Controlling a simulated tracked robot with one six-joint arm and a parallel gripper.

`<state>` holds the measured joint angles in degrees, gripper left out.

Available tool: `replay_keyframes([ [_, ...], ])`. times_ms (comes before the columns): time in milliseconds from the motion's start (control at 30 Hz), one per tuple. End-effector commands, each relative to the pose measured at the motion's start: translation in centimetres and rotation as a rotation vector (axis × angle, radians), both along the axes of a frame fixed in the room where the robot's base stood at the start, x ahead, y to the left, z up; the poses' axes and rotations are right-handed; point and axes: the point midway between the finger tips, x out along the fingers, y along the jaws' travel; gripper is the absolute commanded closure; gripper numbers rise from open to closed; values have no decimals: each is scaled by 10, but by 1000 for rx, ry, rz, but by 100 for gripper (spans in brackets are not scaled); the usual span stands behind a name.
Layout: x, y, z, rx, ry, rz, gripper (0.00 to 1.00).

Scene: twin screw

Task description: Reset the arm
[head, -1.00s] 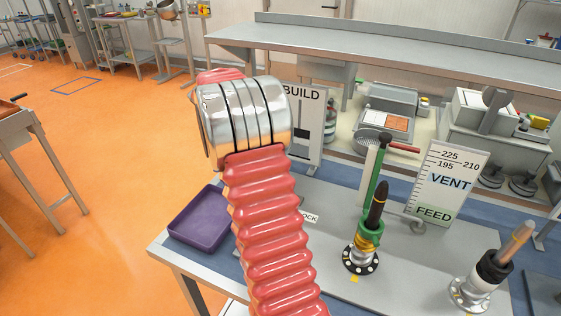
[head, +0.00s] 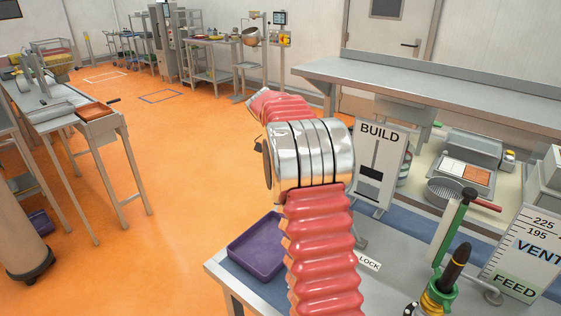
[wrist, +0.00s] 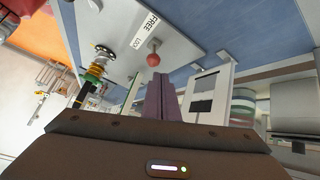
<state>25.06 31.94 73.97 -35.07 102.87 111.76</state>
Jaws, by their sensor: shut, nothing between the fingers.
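My arm, with red ribbed sleeves and a silver joint, rises in front of the bench in the head view. Its far sleeve reaches away behind the joint, and my gripper is hidden there. In the wrist view my gripper (wrist: 160,98) shows as two purple fingers side by side, shut with nothing between them. Beyond the fingers are a red knob (wrist: 153,60) by a FREE label and the white BUILD panel (wrist: 208,98), which also stands upright in the head view (head: 381,150). The fingers appear clear of both, though the distance is hard to tell.
A purple tray (head: 257,247) sits on the bench's left corner, beside my arm. A green-handled valve (head: 447,230), a dark-handled valve (head: 452,270) and the VENT/FEED panel (head: 525,255) stand to the right. Open orange floor (head: 150,240) lies left of the bench.

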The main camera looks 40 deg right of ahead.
Motion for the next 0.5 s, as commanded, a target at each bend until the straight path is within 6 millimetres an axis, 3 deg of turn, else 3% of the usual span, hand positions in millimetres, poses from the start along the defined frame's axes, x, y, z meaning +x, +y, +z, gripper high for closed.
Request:
replay_keyframes([
  [333, 0, 0, 0, 21, 10, 25, 100],
  [500, 7, -3, -5, 104, 23, 143, 100],
])
